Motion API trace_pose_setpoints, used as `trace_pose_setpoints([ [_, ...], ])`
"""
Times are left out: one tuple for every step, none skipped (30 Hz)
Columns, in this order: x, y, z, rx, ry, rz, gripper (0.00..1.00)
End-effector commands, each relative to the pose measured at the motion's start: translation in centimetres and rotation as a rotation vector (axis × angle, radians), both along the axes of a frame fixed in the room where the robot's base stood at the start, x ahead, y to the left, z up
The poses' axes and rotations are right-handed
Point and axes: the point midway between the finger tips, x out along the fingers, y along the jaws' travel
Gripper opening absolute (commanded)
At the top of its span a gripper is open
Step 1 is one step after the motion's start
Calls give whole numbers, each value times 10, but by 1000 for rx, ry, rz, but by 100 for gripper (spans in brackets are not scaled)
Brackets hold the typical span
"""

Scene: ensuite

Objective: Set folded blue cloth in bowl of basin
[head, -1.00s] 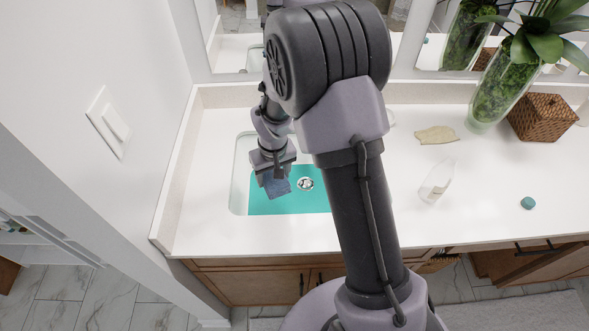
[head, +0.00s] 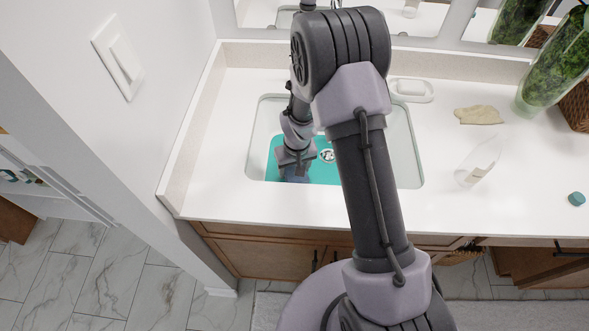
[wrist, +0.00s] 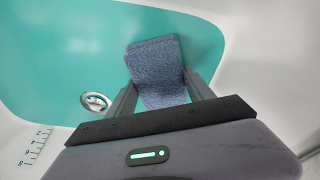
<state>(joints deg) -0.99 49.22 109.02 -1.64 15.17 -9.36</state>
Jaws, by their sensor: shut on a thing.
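The folded blue cloth (wrist: 155,68) is between the two fingers of my gripper (wrist: 160,92) in the wrist view. My gripper is shut on it. In the head view the cloth (head: 296,174) shows just below my gripper (head: 294,163), inside the basin (head: 405,150). The basin is white-walled with a teal floor (head: 325,172) and a round metal drain (wrist: 95,102). The cloth is over the teal floor. I cannot tell whether it touches it. My arm hides part of the basin.
On the white counter (head: 240,100) right of the basin are a soap dish (head: 411,90), a beige cloth (head: 479,115), a clear bottle (head: 479,162) and a teal cap-like item (head: 577,199). A plant vase (head: 553,75) stands far right. A wall with a switch plate (head: 118,62) is left.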

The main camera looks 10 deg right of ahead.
Motion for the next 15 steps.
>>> trace_pose_setpoints([
  [0, 0, -1, 0, 0, 0, 21],
  [0, 0, -2, 0, 0, 0, 21],
  [0, 0, -4, 0, 0, 0, 21],
  [0, 0, -5, 0, 0, 0, 21],
  [0, 0, -4, 0, 0, 0, 65],
  [0, 0, -3, 0, 0, 0, 73],
  [0, 0, -3, 0, 0, 0, 79],
  [0, 0, -3, 0, 0, 0, 83],
  [0, 0, -3, 0, 0, 0, 83],
  [0, 0, -3, 0, 0, 0, 83],
  [0, 0, -3, 0, 0, 0, 83],
  [0, 0, -3, 0, 0, 0, 83],
  [0, 0, -3, 0, 0, 0, 83],
  [0, 0, -3, 0, 0, 0, 83],
  [0, 0, -3, 0, 0, 0, 83],
])
